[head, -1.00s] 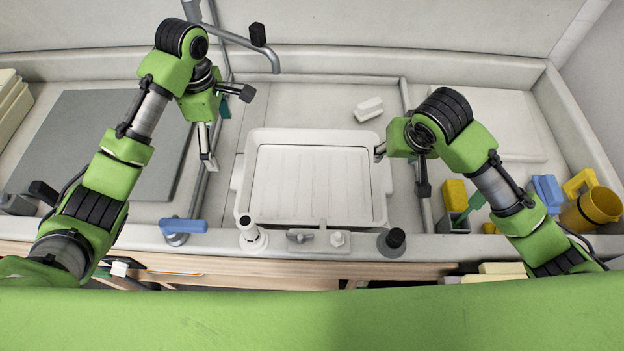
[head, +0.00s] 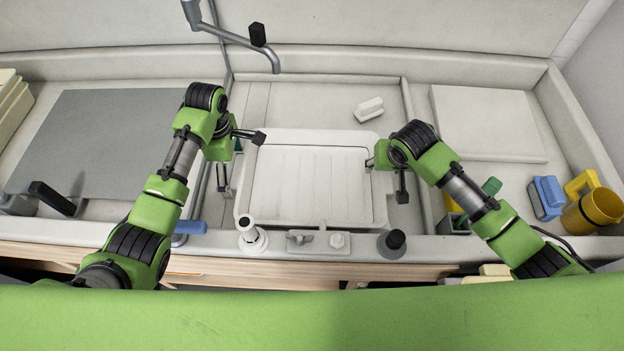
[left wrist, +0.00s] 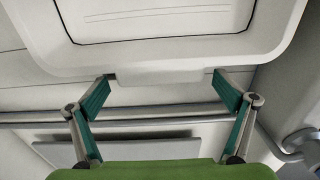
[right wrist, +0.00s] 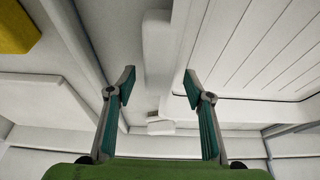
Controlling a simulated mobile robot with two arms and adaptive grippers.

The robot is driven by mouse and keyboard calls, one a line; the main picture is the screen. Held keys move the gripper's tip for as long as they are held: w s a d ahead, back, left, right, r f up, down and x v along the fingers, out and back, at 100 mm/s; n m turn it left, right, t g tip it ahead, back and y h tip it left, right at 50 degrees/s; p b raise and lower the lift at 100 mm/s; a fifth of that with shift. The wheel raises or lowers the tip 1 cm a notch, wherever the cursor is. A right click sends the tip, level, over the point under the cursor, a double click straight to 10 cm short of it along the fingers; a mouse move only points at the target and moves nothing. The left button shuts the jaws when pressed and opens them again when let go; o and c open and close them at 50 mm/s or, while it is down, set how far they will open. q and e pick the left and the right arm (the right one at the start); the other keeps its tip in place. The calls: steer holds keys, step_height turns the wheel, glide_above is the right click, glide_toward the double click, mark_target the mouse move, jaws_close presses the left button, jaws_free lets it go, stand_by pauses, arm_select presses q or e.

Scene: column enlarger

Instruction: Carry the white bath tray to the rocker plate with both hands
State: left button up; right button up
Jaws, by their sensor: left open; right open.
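The white bath tray (head: 313,186), shallow with a ribbed floor, lies in the middle of the bench in the head view. My left gripper (head: 238,160) is open at its left side. In the left wrist view the tray's end tab (left wrist: 165,74) sits between and just ahead of the open fingertips (left wrist: 163,80). My right gripper (head: 386,178) is open at the tray's right side. In the right wrist view the tray's side lug (right wrist: 157,50) shows between the open fingers (right wrist: 159,75). I cannot tell whether the grey plate (head: 110,130) or the white plate (head: 490,122) is the rocker plate.
A tap (head: 262,55) overhangs the back. A white block (head: 369,109) lies behind the tray. Front fittings include a white post (head: 250,236) and a black knob (head: 393,240). A blue block (head: 546,195) and yellow jug (head: 596,210) stand at right.

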arm_select(q)
steer(key=shift+f, duration=0.15)
arm_select(e)
steer(key=shift+f, duration=0.15)
arm_select(q)
steer(key=c, duration=1.5)
arm_select(e)
jaws_close()
arm_select(q)
step_height(320, 180, up, 5)
steer(key=p, duration=0.5)
arm_select(e)
step_height(320, 180, up, 5)
steer(key=shift+r, duration=0.1)
steer(key=shift+f, duration=0.2)
